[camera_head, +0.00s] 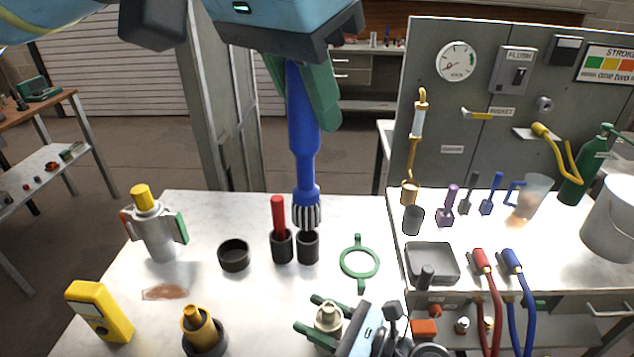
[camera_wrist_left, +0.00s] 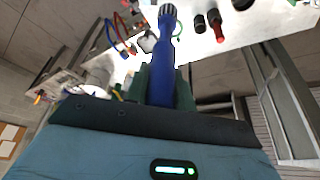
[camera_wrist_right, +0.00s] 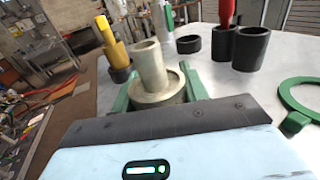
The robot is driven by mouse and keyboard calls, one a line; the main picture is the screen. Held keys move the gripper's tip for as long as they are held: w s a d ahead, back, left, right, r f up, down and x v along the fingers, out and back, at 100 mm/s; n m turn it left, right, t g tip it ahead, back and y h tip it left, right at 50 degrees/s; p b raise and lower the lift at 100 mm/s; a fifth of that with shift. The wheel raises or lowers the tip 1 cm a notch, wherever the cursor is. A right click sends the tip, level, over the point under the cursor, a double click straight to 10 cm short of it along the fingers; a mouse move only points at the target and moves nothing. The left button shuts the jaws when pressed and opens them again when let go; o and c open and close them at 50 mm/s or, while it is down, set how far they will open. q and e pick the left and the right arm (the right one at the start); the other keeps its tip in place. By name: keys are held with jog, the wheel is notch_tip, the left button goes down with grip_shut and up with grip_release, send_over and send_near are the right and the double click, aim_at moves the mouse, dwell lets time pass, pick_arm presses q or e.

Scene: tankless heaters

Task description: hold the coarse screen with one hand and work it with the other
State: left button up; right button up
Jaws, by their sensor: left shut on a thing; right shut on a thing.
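My left gripper (camera_head: 305,112) is shut on a long blue-handled brush (camera_head: 303,140) with a black-and-white striped head pointing down. The brush also fills the middle of the left wrist view (camera_wrist_left: 172,75). In the head view its head overlaps the rim of a dark cup (camera_head: 308,250), but the left wrist view shows them apart. My right gripper (camera_head: 314,316) is shut on a beige part (camera_head: 327,315), low over the table. In the right wrist view this part (camera_wrist_right: 152,72) is an upright tube on a wider round base. I cannot tell whether it is the coarse screen.
A red-handled tool (camera_head: 278,215) stands in a second dark cup (camera_head: 282,247). A black ring (camera_head: 234,268), a green ring (camera_head: 375,270), a yellow-topped canister (camera_head: 157,235), a yellow meter (camera_head: 98,312) and a yellow fitting (camera_head: 199,328) surround my grippers. A grey panel (camera_head: 475,120) stands at right.

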pick_arm(q)
notch_tip(320, 180, down, 12)
jog(key=w+d+n+t+y, duration=0.1)
jog(key=w+n+y, duration=0.1)
jog(key=n, duration=0.7)
jog(key=shift+w+d+f+y, duration=0.15)
jog(key=shift+w+y, duration=0.05)
jog(key=shift+y, duration=0.4)
